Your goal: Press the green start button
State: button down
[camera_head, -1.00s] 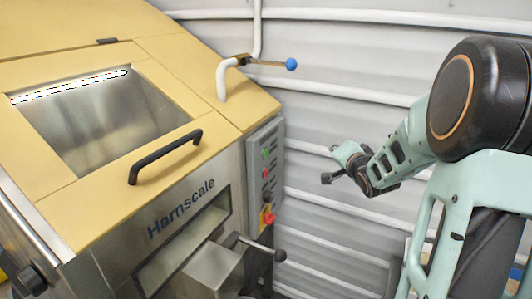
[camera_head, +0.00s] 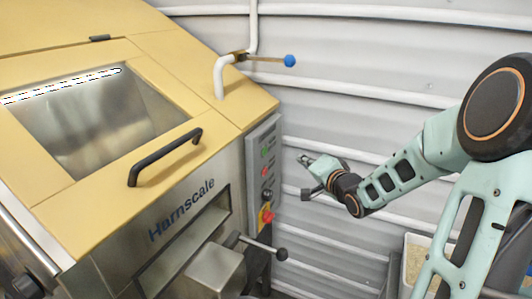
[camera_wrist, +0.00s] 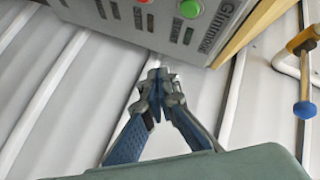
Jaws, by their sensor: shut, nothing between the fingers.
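The green start button (camera_head: 265,152) is on the grey control panel (camera_head: 275,135) on the right side of the Harnscale machine. In the wrist view the green button (camera_wrist: 190,9) shows at the top edge, right of the middle, on the panel (camera_wrist: 170,40). My gripper (camera_head: 304,159) is to the right of the panel, at about the button's height in the picture, and apart from it. In the wrist view my gripper (camera_wrist: 157,80) has its fingertips together and empty, with the button above and to the right of them.
A red button (camera_wrist: 144,1) is beside the green one in the wrist view. Lower on the panel is a red and yellow emergency stop (camera_head: 266,216). A blue-knobbed valve lever (camera_head: 289,60) and a black-knobbed lever (camera_head: 281,254) stick out. A corrugated wall (camera_head: 350,60) stands behind.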

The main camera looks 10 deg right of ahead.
aim_at(265, 151)
jog(key=w+a+b, duration=0.5)
jog(key=a, duration=0.2)
jog(key=shift+w+a, duration=0.1)
dwell(1.5)
jog(key=shift+w+a+b, duration=0.1)
jog(key=shift+a+b, duration=0.15)
jog(key=shift+b, duration=0.05)
